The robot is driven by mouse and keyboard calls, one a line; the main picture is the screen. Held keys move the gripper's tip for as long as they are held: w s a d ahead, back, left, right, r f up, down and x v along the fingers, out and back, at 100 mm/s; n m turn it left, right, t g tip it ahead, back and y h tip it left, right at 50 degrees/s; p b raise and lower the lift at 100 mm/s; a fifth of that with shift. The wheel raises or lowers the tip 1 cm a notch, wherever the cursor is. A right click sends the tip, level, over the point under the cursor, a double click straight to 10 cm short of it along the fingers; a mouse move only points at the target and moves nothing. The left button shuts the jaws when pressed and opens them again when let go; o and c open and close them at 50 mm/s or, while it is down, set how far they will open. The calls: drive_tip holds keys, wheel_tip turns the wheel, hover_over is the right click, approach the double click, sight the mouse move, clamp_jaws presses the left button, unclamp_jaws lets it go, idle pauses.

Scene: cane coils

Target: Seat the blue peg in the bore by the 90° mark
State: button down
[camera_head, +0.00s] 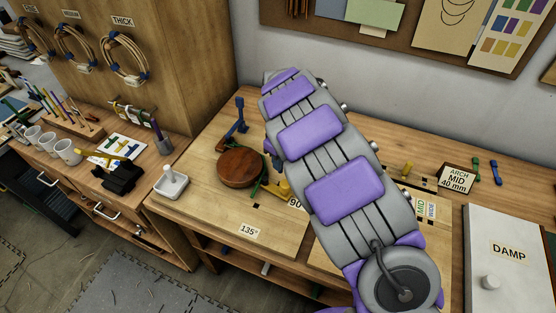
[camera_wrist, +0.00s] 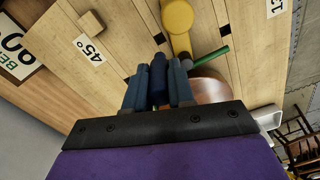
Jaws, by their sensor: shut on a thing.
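My gripper (camera_wrist: 159,68) is shut on a dark blue peg (camera_wrist: 158,84) that stands between its two blue-grey fingers in the wrist view. The peg's far end points at the wooden board (camera_wrist: 125,22); I cannot tell whether it touches. In the head view my arm covers most of the gripper and peg. The 90° mark (camera_head: 295,203) shows partly beside my arm, next to a yellow piece (camera_head: 283,189). The bore by that mark cannot be made out. A yellow piece (camera_wrist: 178,16) also shows ahead of the fingers in the wrist view.
A round brown wooden block (camera_head: 242,167) with a green rod beside it stands on the board. Another blue piece (camera_head: 239,112) stands upright behind it. The 135° mark (camera_head: 249,231) lies near the front edge; the 45° mark (camera_wrist: 91,49) shows in the wrist view.

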sight(281, 172)
drive_tip(key=shift+d, duration=0.2)
drive_tip(key=shift+a+f+b, duration=0.15)
drive_tip(key=shift+a+f, duration=0.1)
drive_tip(key=shift+f, duration=0.6)
drive_tip(key=shift+a+f+b, duration=0.15)
drive_tip(key=shift+a+f, duration=0.05)
drive_tip(key=shift+f, duration=0.65)
drive_tip(key=shift+d+f, duration=0.2)
drive_tip(key=shift+f, duration=0.4)
drive_tip(key=shift+d+f, duration=0.15)
drive_tip(key=shift+f, duration=0.45)
drive_tip(key=shift+a, duration=0.2)
drive_tip(key=shift+d, duration=0.25)
drive_tip(key=shift+a+p, duration=0.15)
drive_tip(key=shift+p, duration=0.15)
drive_tip(key=shift+f, duration=1.25)
drive_tip(key=shift+r, duration=0.1)
